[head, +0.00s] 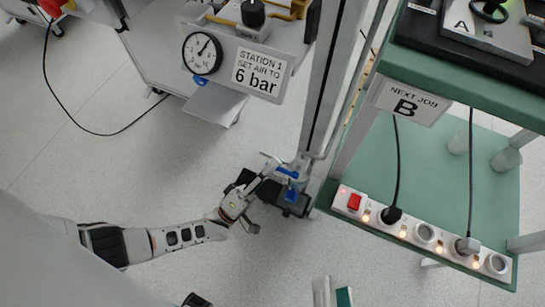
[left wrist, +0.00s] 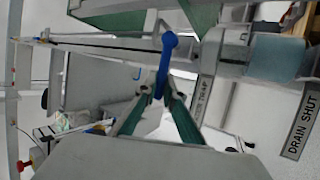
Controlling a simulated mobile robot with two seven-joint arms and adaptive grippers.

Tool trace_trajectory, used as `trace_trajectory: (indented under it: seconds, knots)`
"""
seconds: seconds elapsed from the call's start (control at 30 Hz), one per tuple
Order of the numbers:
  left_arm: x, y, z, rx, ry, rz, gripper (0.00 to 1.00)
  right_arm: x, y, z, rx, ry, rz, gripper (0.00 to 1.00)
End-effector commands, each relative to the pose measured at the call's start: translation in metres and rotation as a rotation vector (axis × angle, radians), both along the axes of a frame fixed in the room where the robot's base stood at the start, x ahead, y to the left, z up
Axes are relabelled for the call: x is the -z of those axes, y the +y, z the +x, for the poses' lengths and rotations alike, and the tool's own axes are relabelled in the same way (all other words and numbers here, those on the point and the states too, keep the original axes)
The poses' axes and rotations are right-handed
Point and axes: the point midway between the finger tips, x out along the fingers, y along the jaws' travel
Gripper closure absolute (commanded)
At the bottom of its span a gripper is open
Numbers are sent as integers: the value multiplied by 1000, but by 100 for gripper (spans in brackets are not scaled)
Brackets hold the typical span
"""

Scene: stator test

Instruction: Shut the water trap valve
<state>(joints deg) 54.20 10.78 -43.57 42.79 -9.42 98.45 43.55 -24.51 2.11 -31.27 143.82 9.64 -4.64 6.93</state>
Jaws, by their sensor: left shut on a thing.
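The water trap valve has a blue lever (left wrist: 164,68), which in the left wrist view runs from the grey pipe (left wrist: 110,48) down between my fingers, crosswise to the pipe. My left gripper (left wrist: 162,102) is shut on the lever's end. In the head view my left gripper (head: 268,172) is at the blue valve parts (head: 288,172) beside the frame post; the contact is small there. The trap's pale blue bowl (left wrist: 278,57) is right of the lever in the wrist view. My right gripper (head: 333,296) shows only two fingertips at the bottom edge, apart and empty.
A green bench (head: 450,85) with a lit power strip (head: 425,235) stands right of the valve. A gauge (head: 202,54) and a "6 bar" sign (head: 259,72) are above left. A "DRAIN SHUT" label (left wrist: 301,125) shows right.

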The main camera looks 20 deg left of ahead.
Motion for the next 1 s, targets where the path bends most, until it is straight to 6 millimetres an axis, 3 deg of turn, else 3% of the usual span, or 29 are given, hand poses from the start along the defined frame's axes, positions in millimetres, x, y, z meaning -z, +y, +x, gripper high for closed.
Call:
trace_trajectory:
  seconds: [0.03,0.1,0.13,0.53,1.0]
  knots:
    - [0,-4,0,4,0,-1,100,0,0,0,0,0,0,64]
    - [0,-4,0,4,0,-1,76,0,0,0,0,0,0,64]
    - [0,-3,0,4,0,-1,74,0,0,0,0,0,0,64]
    - [3,1,-4,1,2,2,74,0,0,0,2,0,0,64]
    - [35,22,-51,4,1,0,74,0,0,0,1,1,0,64]
